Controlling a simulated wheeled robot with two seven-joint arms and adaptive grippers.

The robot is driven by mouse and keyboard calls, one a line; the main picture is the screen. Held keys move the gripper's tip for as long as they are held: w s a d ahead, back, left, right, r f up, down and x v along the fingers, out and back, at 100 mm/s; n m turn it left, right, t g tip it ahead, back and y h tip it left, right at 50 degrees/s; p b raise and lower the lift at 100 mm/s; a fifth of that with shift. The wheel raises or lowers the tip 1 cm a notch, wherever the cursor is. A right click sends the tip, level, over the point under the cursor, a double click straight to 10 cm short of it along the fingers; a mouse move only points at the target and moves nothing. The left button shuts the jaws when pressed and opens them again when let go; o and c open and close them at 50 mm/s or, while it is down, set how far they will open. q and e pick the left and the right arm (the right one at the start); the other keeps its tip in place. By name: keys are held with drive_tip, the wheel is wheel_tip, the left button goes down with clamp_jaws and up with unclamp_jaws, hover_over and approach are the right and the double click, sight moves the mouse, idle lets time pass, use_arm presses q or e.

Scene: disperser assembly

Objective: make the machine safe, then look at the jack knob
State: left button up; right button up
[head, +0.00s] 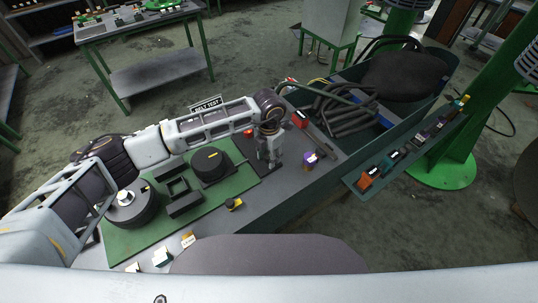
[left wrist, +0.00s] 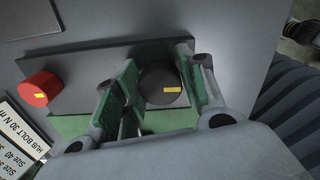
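My left gripper (head: 270,160) reaches down at the table's far side in the head view. In the left wrist view its two green-padded fingers (left wrist: 150,95) stand apart on either side of a black knob (left wrist: 160,84) with a yellow mark. A gap shows at the left finger; whether the right one touches is unclear. The knob sits on a dark plate (left wrist: 100,65) with a red knob (left wrist: 40,88), also yellow-marked, to its left. I cannot tell which is the jack knob. My right gripper is not in view.
A green mat (head: 130,240) bears black round parts (head: 210,165) and a dark block (head: 177,189). A yellow-marked black knob (head: 235,204) lies near its front edge. Dark hoses (head: 345,108) fill a bay beyond. A side shelf (head: 410,150) holds several coloured items.

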use_arm(q)
drive_tip(key=c, duration=0.5)
drive_tip(key=shift+n, duration=0.3)
drive_tip(key=shift+f+n+b, duration=0.1)
drive_tip(key=shift+n+b, duration=1.05)
drive_tip(key=shift+n, duration=0.05)
drive_tip(key=n+b, duration=0.2)
drive_tip(key=n, duration=0.3)
drive_tip(key=shift+b, duration=0.4)
drive_tip(key=n+b, duration=0.2)
drive_tip(key=n, duration=0.3)
drive_tip(key=shift+n+b, duration=0.35)
drive_tip(key=shift+n, duration=1.55)
